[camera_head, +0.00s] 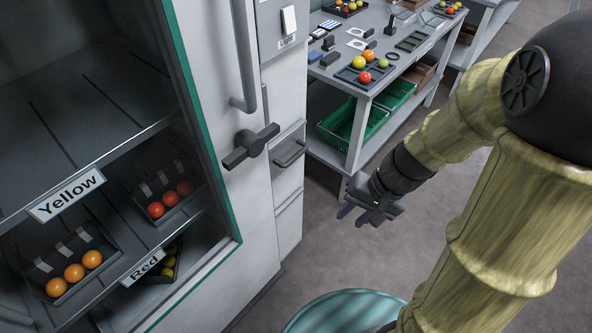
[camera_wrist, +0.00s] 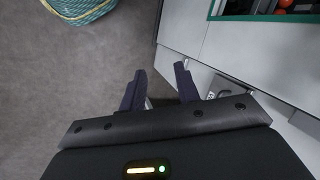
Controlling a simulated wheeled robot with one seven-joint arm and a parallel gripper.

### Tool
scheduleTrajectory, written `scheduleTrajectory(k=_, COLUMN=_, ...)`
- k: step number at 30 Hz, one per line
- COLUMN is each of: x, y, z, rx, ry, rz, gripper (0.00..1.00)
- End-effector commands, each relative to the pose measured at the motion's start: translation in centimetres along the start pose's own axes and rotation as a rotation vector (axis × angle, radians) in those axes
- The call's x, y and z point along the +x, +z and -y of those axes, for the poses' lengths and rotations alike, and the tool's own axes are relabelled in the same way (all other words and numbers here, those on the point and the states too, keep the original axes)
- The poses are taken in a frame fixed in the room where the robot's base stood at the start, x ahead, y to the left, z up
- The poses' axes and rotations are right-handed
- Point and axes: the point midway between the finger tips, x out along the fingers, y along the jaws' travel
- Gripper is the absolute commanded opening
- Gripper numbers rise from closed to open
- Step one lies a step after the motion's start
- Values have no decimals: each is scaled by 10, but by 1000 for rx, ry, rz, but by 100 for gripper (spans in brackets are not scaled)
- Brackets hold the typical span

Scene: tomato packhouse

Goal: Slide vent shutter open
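I cannot make out a vent shutter for certain in either view. A tall white cabinet (camera_head: 240,190) stands at the left of the head view, with a dark turn handle (camera_head: 250,146) and a long vertical bar handle (camera_head: 245,55). A narrow grey unit beside it carries a white switch-like plate (camera_head: 288,20) and a drawer-like front with a dark pull (camera_head: 290,154). My gripper (camera_head: 357,214) hangs in free air to the right of these fronts, touching nothing. In the wrist view its two dark fingers (camera_wrist: 160,84) are apart with nothing between them.
Shelves hold yellow-orange and red tomatoes behind the Yellow label (camera_head: 66,194) and the Red label (camera_head: 143,268). A workbench (camera_head: 345,82) with trays and green crates (camera_head: 350,122) stands behind. A teal round object (camera_head: 340,312) is on the floor. Floor around my gripper is clear.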

Motion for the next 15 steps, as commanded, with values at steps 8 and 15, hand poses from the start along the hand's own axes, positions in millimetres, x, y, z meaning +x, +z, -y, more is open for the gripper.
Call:
scheduleTrajectory(k=8, x=78, y=-42, z=15, rx=131, ry=-406, rz=-4, gripper=32)
scheduleTrajectory(k=15, x=101, y=-110, z=17, rx=214, ry=-770, rz=-182, gripper=32)
